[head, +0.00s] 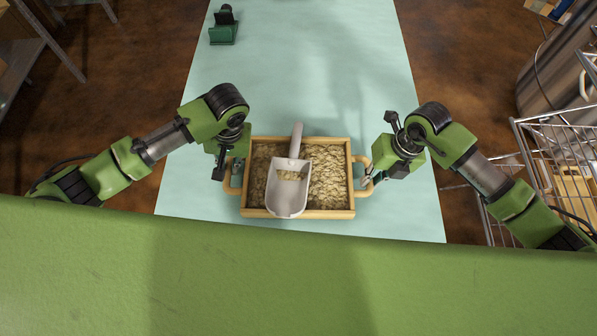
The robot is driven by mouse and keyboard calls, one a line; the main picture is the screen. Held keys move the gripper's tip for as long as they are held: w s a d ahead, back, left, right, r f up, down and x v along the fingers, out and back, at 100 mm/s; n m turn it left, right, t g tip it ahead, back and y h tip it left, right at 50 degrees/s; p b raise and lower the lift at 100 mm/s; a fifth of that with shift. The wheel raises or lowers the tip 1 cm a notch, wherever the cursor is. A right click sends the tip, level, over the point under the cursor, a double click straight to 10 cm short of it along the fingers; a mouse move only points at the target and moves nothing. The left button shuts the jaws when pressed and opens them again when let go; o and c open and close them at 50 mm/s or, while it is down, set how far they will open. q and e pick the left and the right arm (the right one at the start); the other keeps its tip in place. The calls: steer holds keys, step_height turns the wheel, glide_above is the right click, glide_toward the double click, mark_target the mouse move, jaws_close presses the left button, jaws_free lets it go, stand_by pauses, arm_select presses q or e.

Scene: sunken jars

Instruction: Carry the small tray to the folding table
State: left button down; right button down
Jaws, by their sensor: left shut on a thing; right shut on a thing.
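The small tray (298,213) is a wooden box with a handle at each end, filled with pale flakes (328,175). A light grey scoop (288,190) lies on the flakes, its handle pointing away from me and its mouth over the near rim. My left gripper (230,172) is shut on the tray's left handle. My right gripper (367,182) is shut on the right handle. The tray looks level above or on a pale mint surface (310,70); I cannot tell if it touches. The fingers partly hide both handles.
A dark green device (223,27) stands at the far left of the mint surface. A wire cart (560,150) and a large metal pot (560,75) stand at the right. A metal-legged table (30,40) is at the far left. Brown floor shows on both sides.

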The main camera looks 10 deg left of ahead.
arm_select(q)
steer(key=shift+f+b, duration=0.6)
steer(key=shift+f, duration=0.15)
arm_select(e)
steer(key=shift+f, duration=0.7)
arm_select(q)
steer(key=c, duration=2)
jaws_free()
steer(key=shift+r, duration=0.1)
arm_select(e)
steer(key=c, duration=2)
jaws_free()
steer(key=shift+r, duration=0.1)
arm_select(q)
steer(key=r, duration=0.4)
steer(key=d+r, duration=0.1)
steer(key=r, duration=0.3)
steer(key=d+r, duration=0.1)
steer(key=r, duration=0.2)
steer(key=shift+d+r, duration=0.15)
steer(key=shift+r, duration=0.25)
arm_select(e)
steer(key=r, duration=0.4)
steer(key=d+r, duration=0.1)
steer(key=r, duration=0.2)
steer(key=d+r, duration=0.1)
steer(key=r, duration=0.3)
steer(key=shift+d+r, duration=0.15)
steer(key=shift+r, duration=0.2)
